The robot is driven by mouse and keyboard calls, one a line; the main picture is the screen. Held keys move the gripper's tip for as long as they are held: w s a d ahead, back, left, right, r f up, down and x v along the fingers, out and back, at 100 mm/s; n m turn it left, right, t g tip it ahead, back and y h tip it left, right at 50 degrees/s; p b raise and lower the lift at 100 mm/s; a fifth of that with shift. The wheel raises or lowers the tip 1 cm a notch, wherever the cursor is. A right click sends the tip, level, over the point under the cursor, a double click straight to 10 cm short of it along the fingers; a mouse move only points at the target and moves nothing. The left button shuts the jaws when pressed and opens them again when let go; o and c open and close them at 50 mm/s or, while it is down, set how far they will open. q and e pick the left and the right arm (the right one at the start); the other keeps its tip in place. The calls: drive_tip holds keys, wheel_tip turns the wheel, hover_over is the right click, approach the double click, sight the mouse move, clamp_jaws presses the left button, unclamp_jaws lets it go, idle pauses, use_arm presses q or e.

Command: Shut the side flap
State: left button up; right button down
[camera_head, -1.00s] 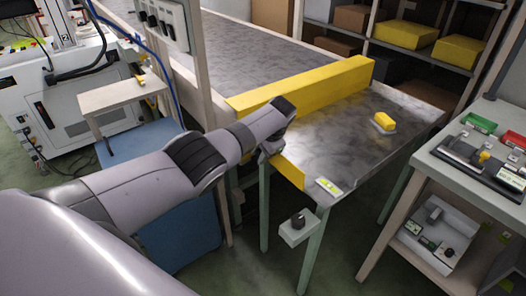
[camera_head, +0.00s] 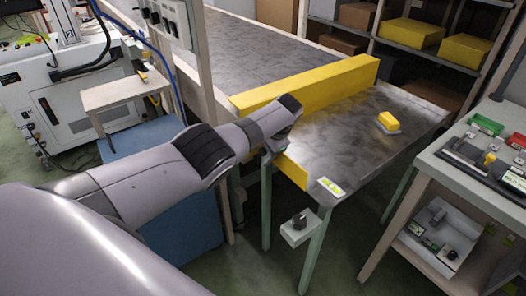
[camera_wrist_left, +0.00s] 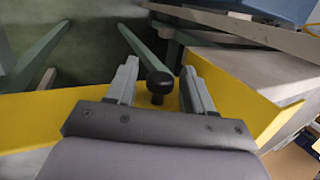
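A yellow side flap (camera_head: 291,171) shows at the near left edge of the metal table, partly hidden behind my left gripper (camera_head: 272,150). In the left wrist view, yellow panel faces (camera_wrist_left: 35,118) run along both sides of the gripper. A round black knob (camera_wrist_left: 159,83) stands between the two fingers of my left gripper (camera_wrist_left: 159,72). The fingers are apart, with a gap on each side of the knob, so the gripper is open around it. A long yellow barrier (camera_head: 310,85) crosses the table's far side. My right gripper is not in view.
The metal table (camera_head: 345,130) carries a yellow block on a grey base (camera_head: 388,122). A grey control box (camera_head: 300,229) hangs at its front leg. A workbench (camera_head: 455,180) stands at the right, a small wooden stool (camera_head: 120,92) at the left. The conveyor (camera_head: 265,50) lies behind.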

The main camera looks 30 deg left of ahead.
use_arm(q)
drive_tip(key=shift+r, duration=0.1)
drive_tip(key=shift+p+v, duration=1.8)
drive_tip(key=shift+v, duration=1.7)
